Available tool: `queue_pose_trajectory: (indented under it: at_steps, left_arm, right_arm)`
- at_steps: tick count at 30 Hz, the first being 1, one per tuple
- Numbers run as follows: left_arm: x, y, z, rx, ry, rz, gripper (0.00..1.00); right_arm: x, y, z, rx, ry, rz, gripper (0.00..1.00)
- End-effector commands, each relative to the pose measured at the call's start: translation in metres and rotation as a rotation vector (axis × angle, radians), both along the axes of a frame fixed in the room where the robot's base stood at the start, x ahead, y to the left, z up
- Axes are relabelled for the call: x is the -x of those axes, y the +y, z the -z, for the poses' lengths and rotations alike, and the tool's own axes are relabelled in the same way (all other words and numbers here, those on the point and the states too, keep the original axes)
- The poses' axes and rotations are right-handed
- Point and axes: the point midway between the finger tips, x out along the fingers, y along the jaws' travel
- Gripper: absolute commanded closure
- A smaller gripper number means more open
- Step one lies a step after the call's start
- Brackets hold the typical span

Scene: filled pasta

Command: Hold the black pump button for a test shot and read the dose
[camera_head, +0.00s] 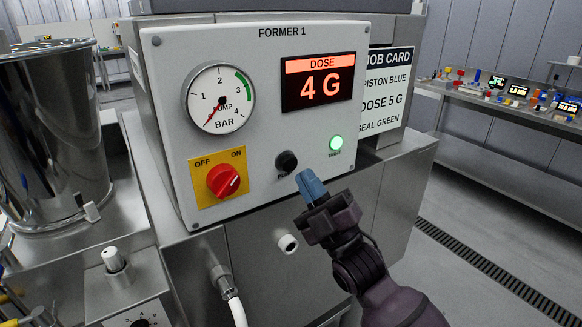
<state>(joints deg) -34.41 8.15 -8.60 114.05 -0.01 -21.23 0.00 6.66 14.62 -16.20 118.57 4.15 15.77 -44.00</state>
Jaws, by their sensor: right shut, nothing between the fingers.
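The black pump button (287,161) is on the front of the FORMER 1 panel (265,100), and its label is partly covered. My right gripper (307,178) is shut and empty, its blue fingertips just below and right of the button. I cannot tell whether they touch the panel; the button's face shows clear of them. The dose display (318,80) reads 4 G in lit red-orange digits. My left gripper is not in view.
The pump gauge (219,98) needle points down-left, near the scale's low end. A red OFF/ON knob (223,180) sits left of the button. A green lamp (336,143) is lit. The job card (384,90) says piston blue, dose 5 G, seal green. A steel hopper (50,130) stands left.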

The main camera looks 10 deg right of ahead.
Motion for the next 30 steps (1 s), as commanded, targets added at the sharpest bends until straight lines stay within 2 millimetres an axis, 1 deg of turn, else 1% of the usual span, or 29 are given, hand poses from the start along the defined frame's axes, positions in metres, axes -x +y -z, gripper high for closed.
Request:
queue_pose_trajectory:
  at_steps: [3, 9, 20, 30]
  left_arm:
    - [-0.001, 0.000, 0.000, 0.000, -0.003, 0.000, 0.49]
    - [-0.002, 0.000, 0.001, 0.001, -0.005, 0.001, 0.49]
    - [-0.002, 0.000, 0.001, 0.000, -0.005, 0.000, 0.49]
    - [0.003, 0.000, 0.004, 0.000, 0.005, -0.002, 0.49]
  right_arm:
    - [-0.009, 0.003, 0.000, 0.000, -0.002, 0.000, 1.00]
    - [-0.017, 0.006, -0.001, 0.000, -0.001, 0.000, 1.00]
    - [-0.018, 0.007, -0.001, 0.000, -0.001, 0.000, 1.00]
    - [-0.017, 0.006, -0.001, 0.000, -0.001, 0.000, 1.00]
